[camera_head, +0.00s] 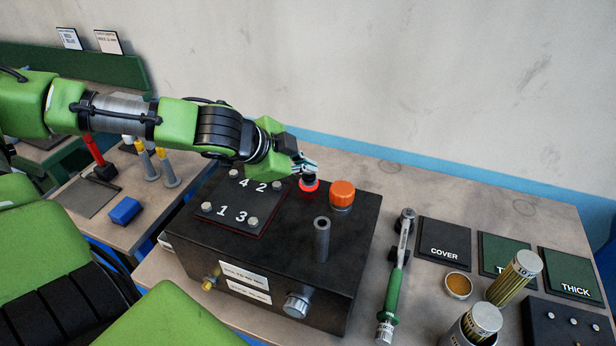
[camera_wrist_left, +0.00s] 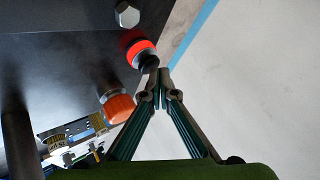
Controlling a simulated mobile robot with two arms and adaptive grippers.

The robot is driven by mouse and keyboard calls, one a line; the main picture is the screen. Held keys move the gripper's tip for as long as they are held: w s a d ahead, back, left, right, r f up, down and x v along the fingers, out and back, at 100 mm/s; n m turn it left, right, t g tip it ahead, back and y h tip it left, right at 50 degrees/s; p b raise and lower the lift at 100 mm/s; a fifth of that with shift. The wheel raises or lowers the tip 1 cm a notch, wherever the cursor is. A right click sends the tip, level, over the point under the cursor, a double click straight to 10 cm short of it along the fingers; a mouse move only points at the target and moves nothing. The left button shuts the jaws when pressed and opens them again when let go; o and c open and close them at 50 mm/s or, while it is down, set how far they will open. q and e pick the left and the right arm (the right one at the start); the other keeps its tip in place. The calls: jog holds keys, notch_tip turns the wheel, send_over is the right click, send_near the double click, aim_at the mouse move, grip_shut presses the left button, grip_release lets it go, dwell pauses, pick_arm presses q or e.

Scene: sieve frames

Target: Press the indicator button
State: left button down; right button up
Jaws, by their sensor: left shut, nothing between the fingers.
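The black box (camera_head: 260,262) stands on the table and has a round button with a lit red ring (camera_head: 309,185) on its top, near the back edge. The red-ringed button also shows in the left wrist view (camera_wrist_left: 140,52). My left gripper (camera_head: 310,168) is shut and empty, with its fingertips right at the button and partly covering it in the head view. In the left wrist view the fingertips (camera_wrist_left: 153,68) meet at the button's dark centre; whether they touch it I cannot tell. My right gripper is not in view.
An orange knob (camera_head: 342,194) stands just right of the button, and a grey post (camera_head: 321,240) rises in front of it. A numbered plate with bolts (camera_head: 238,204) is at the left.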

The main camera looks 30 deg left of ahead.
aim_at(307, 177)
pick_arm(q)
jog(key=shift+f+b, duration=0.4)
dwell(0.4)
jog(key=shift+r+p, duration=0.8)
jog(key=shift+r, duration=0.05)
notch_tip(307, 177, up, 6)
jog(key=p, duration=0.5)
jog(key=shift+p, duration=0.35)
